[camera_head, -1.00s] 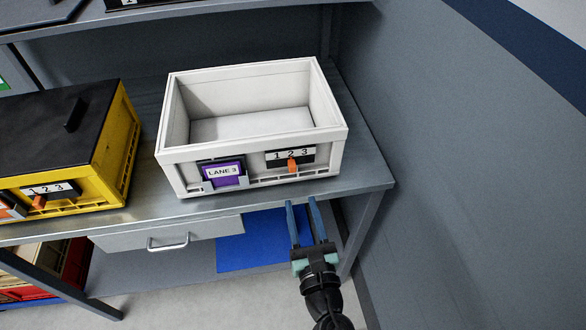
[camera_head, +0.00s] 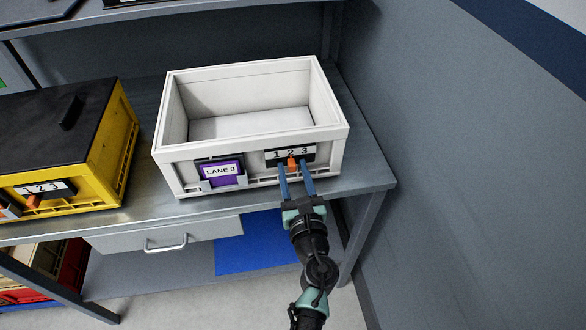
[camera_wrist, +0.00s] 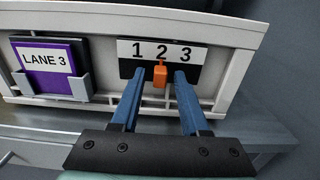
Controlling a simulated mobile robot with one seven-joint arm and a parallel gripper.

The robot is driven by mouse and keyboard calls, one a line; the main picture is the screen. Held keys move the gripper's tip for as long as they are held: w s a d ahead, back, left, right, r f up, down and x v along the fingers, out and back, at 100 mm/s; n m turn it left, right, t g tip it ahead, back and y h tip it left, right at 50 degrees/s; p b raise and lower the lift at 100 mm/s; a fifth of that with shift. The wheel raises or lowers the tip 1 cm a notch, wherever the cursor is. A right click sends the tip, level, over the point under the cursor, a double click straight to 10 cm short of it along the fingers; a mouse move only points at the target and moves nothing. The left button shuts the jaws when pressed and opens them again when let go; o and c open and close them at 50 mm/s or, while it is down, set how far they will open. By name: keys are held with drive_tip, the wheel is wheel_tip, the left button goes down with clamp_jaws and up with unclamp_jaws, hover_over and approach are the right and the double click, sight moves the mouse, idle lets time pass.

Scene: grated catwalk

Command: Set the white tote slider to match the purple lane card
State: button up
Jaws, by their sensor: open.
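The white tote (camera_head: 170,160) stands open-topped and empty on the shelf. A purple card reading LANE 3 (camera_head: 222,172) sits in a holder on the left of its front face; it also shows in the wrist view (camera_wrist: 47,72). To its right is a black and white scale marked 1 2 3. The orange slider knob (camera_wrist: 160,76) is under the 2; it also shows in the head view (camera_head: 292,163). My gripper (camera_head: 294,166) is open in front of the scale. In the wrist view its blue fingers (camera_wrist: 160,80) are on either side of the knob, with gaps; contact does not show.
A yellow tote with a black lid (camera_head: 110,130) stands to the left, with its own scale and orange knob. A drawer with a handle (camera_head: 165,243) is below the shelf edge. A grey wall (camera_head: 460,170) rises at the right.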

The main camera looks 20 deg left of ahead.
drive_tip(key=c, duration=0.7)
drive_tip(key=shift+w+d, duration=0.45)
drive_tip(key=shift+d, duration=0.2)
drive_tip(key=shift+w+d, duration=0.4)
drive_tip(key=shift+d, duration=0.25)
idle(0.5)
drive_tip(key=o, duration=0.7)
drive_tip(key=p+v, duration=0.1)
drive_tip(key=v, duration=0.6)
drive_tip(key=shift+r, duration=0.1)
idle(0.5)
